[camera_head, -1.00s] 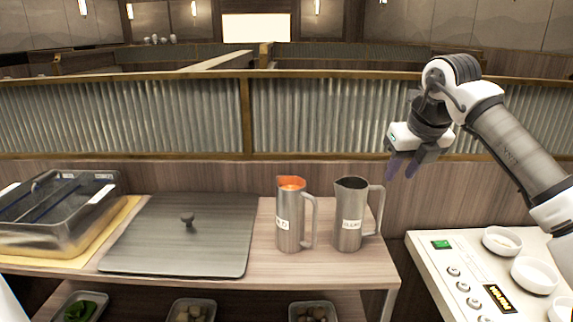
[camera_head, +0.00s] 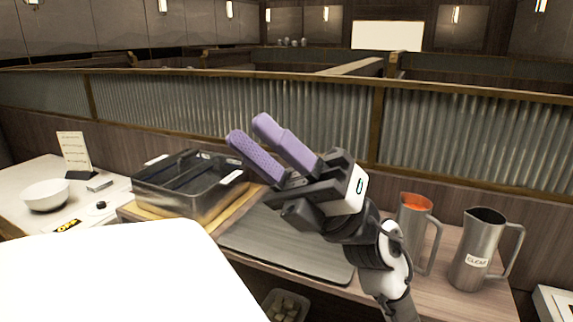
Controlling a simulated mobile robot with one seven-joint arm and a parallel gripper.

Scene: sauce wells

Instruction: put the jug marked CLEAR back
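The jug marked CLEAR (camera_head: 474,252) is a steel pitcher with a white label and a handle on its right. It stands upright at the right end of the wooden counter. A second steel jug (camera_head: 411,222) with an orange-red inside stands just to its left, partly behind my arm. My gripper (camera_head: 258,138) is raised above the counter, left of both jugs and apart from them. Its two purple fingers point up and left with a gap between them, and nothing is held.
A dark divided basin (camera_head: 186,208) sits on a wooden board at the counter's left. A grey lid (camera_head: 285,245) lies flat mid-counter, partly behind my arm. A white bowl (camera_head: 45,195) and a card stand (camera_head: 75,152) are on the white table at far left. A corrugated partition runs behind.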

